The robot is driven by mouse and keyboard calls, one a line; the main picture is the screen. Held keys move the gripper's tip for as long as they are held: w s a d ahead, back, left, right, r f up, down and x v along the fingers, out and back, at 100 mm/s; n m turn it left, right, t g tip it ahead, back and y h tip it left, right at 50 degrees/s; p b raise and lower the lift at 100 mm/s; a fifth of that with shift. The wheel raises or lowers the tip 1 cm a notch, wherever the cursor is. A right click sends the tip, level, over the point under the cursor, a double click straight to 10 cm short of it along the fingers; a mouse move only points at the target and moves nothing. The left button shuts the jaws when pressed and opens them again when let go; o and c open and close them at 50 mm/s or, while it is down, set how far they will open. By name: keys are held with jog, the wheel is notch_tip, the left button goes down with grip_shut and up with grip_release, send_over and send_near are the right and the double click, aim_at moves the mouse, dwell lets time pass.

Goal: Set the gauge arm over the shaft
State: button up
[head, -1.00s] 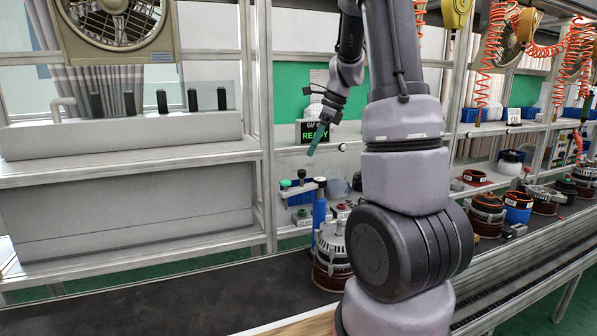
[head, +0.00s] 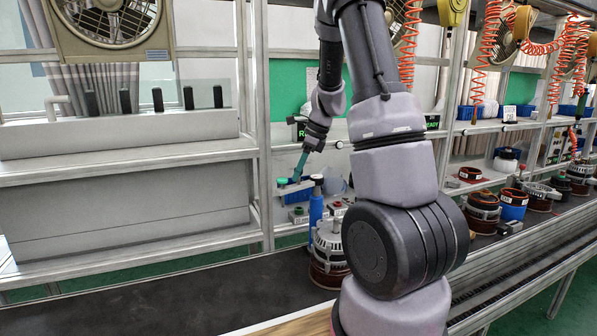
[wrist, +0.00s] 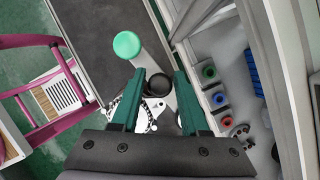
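The gauge arm (head: 300,186) is a grey bar on top of a blue post (head: 316,208), with a green knob at its left end and a black knob over the post. In the wrist view the green knob (wrist: 127,44) lies just beyond the left fingertip. The alternator (head: 328,250) stands on the belt beside the post; it shows partly below the arm in the wrist view. I cannot make out its shaft clearly. My gripper (wrist: 160,73) is open, teal fingers apart with nothing gripped, close above the arm near the green knob in the head view.
A conveyor belt (head: 180,300) runs along the front, clear at left. Grey shelf posts (head: 262,120) stand behind. Coloured buttons (wrist: 208,71) and a blue bin (wrist: 254,72) are to the right in the wrist view. More alternators (head: 482,212) stand farther right.

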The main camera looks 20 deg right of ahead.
grip_shut()
dwell(1.2)
